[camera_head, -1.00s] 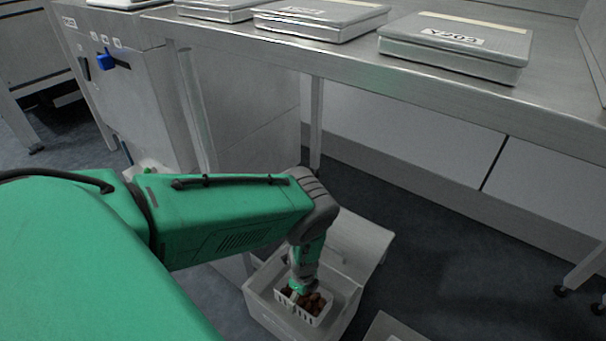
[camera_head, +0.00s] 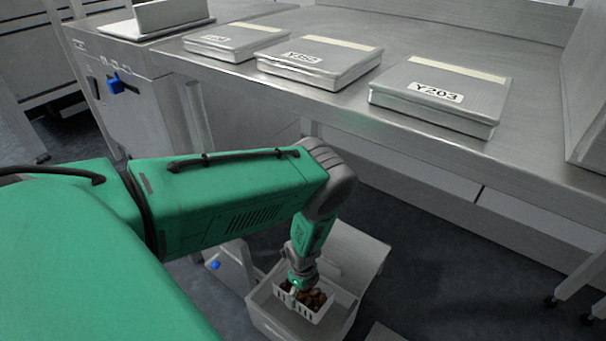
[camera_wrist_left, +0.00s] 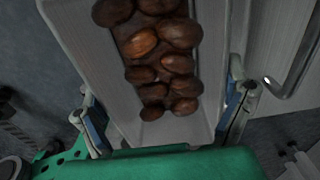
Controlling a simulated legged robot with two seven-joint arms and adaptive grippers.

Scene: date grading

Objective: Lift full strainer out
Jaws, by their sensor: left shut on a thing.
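The strainer (camera_head: 318,313) is a small white slotted basket filled with brown dates (camera_head: 308,297). It is at or just above the mouth of a pale open box (camera_head: 268,318) on the floor; its exact height is hard to tell. My left gripper (camera_head: 297,284) reaches down from above and is shut on the strainer. In the left wrist view the dates (camera_wrist_left: 160,62) lie between the strainer's pale walls (camera_wrist_left: 207,100), with my left gripper's fingers (camera_wrist_left: 165,112) on either side. My right gripper is out of view.
The box's lid (camera_head: 358,250) stands open behind it. A steel table (camera_head: 400,135) above carries flat labelled cases (camera_head: 445,92). A grey cabinet (camera_head: 140,105) with a blue knob stands at the left.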

